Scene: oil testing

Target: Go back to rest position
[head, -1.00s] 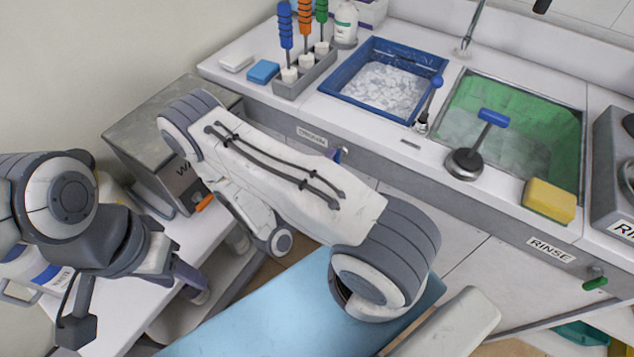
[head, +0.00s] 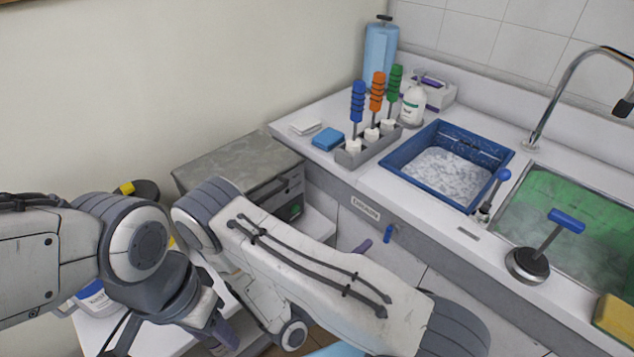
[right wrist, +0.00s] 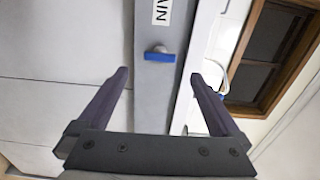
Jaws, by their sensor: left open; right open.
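My left gripper (head: 215,332) hangs at the lower left of the head view, over a white table, with only part of its dark fingers showing. It looks empty. My right gripper (right wrist: 160,74) shows in the right wrist view with its two dark fingers spread and nothing between them. It faces the grey cabinet front, where a blue knob (right wrist: 158,54) sits beyond the fingertips. In the head view a large white link of my arm crosses the lower middle and hides most of the right gripper.
The counter holds a blue basin (head: 450,175), a rack with several coloured-handled tools (head: 370,145), a blue sponge (head: 327,138), a green sink (head: 560,220), a blue-handled plunger (head: 528,264) and a yellow sponge (head: 615,322). A grey metal box (head: 240,165) stands left of the counter, close behind my arm.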

